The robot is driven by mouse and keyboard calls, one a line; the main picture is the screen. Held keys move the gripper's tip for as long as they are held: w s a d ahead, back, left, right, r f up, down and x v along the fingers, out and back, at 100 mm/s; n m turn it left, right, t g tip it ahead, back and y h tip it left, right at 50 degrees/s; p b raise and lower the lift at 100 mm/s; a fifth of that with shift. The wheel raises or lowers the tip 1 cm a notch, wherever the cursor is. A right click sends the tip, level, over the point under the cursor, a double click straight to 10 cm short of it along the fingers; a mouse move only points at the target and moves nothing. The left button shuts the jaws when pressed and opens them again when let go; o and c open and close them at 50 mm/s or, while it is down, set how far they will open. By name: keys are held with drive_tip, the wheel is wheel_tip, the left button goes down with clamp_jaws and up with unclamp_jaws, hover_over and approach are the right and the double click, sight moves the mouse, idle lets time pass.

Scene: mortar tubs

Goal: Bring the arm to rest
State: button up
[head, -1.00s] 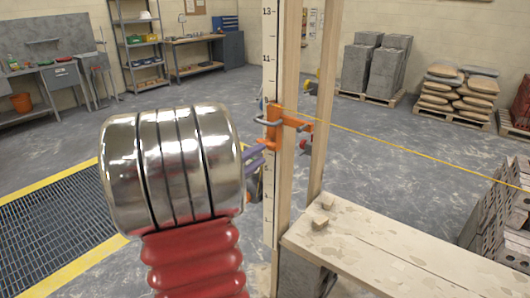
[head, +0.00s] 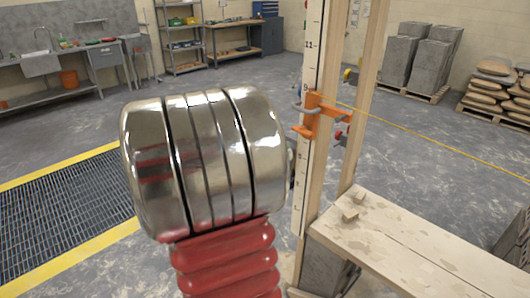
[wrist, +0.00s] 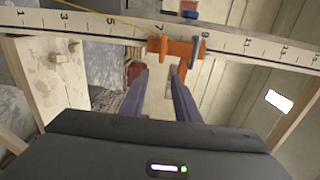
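My gripper (wrist: 160,75) shows in the wrist view as two purple-grey fingers standing apart, with nothing held between them. An orange clamp (wrist: 175,47) is just beyond the fingertips, on a numbered measuring staff (wrist: 70,22). Whether the fingers touch the clamp I cannot tell. In the head view my arm's shiny steel joint and red ribbed sleeve fill the lower middle and hide the gripper. There the orange clamp (head: 314,115) sits on the upright staff (head: 312,75), right of my arm, with a yellow line running from it to the right.
A plank platform (head: 420,245) on grey blocks stands close at the lower right. A yellow-edged floor grating (head: 65,205) lies at the left. Concrete blocks (head: 415,60) and sacks (head: 497,90) stand on pallets at the back right. The floor behind my arm is open.

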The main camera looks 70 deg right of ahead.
idle(0.4)
drive_tip(key=w+f+n+t+y, duration=0.3)
drive_tip(key=w+f+n+t, duration=0.6)
drive_tip(key=w+n, duration=0.3)
drive_tip(key=w+a+f+n+t+y, duration=0.2)
drive_tip(key=w+a+n+t+y, duration=0.45)
drive_tip(key=w+a+n, duration=0.7)
drive_tip(key=s+a+n+g+y, duration=0.25)
drive_tip(key=a+n+y, duration=0.3)
drive_tip(key=a, duration=1.35)
drive_tip(key=s+a+r+n, duration=0.3)
drive_tip(key=s+a+n, duration=0.2)
drive_tip(key=a, duration=0.3)
drive_tip(key=s+a+r+n+y, duration=0.1)
drive_tip(key=s+a+r+n, duration=0.3)
drive_tip(key=s+a, duration=0.2)
drive_tip(key=a, duration=0.2)
drive_tip(key=shift+a+n+y, duration=0.3)
drive_tip(key=shift+n, duration=0.1)
